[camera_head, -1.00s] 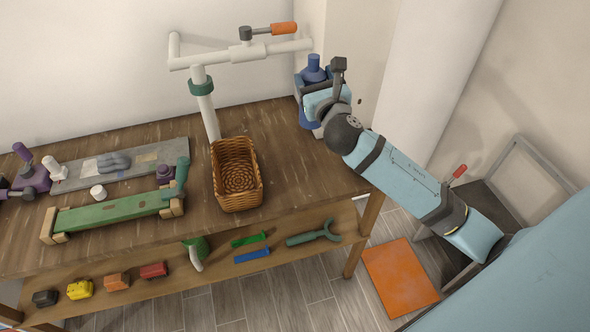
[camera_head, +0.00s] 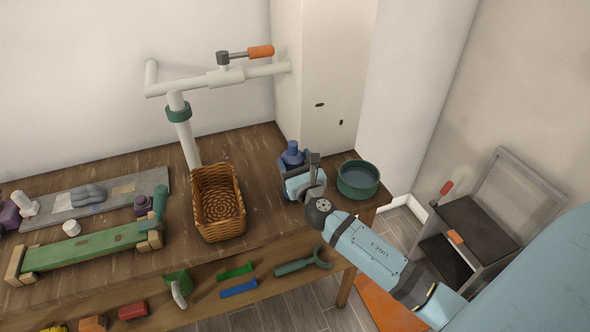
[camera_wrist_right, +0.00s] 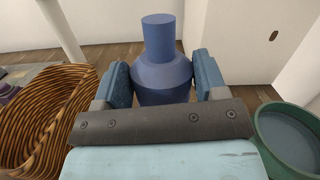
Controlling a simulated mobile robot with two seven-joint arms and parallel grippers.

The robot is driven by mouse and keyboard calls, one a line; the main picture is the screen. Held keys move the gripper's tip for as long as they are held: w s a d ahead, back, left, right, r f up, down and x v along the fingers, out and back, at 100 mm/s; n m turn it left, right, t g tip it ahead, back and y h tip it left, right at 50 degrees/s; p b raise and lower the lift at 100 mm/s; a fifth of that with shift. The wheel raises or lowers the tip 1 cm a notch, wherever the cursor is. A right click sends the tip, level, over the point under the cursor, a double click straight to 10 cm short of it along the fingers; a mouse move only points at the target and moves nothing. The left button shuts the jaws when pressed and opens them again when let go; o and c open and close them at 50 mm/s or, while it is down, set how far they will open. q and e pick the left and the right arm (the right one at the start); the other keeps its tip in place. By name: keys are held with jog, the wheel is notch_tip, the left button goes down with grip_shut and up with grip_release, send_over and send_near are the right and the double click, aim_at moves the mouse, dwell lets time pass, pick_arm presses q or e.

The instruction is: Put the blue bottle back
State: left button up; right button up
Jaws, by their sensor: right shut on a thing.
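The blue bottle (camera_head: 292,154) is upright at the right part of the wooden workbench, in front of the white pillar. It also shows in the right wrist view (camera_wrist_right: 161,62), between the two fingers. My right gripper (camera_head: 294,172) is shut on the bottle's body; its fingers show on both sides of the bottle in the wrist view (camera_wrist_right: 163,80). The bottle's base is hidden by the gripper, so I cannot tell whether it touches the bench. My left gripper is not in view.
A wicker basket (camera_head: 218,222) stands left of the bottle, and a green round bowl (camera_head: 358,192) stands close on its right. A white pipe stand (camera_head: 183,130) rises behind the basket. A grey cart (camera_head: 470,228) stands on the floor at the right.

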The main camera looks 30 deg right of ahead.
jog(key=shift+f, duration=0.85)
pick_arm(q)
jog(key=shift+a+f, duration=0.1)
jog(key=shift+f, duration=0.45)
pick_arm(e)
jog(key=shift+f, duration=0.15)
jog(key=o, duration=1.4)
jog(key=shift+c, duration=0.2)
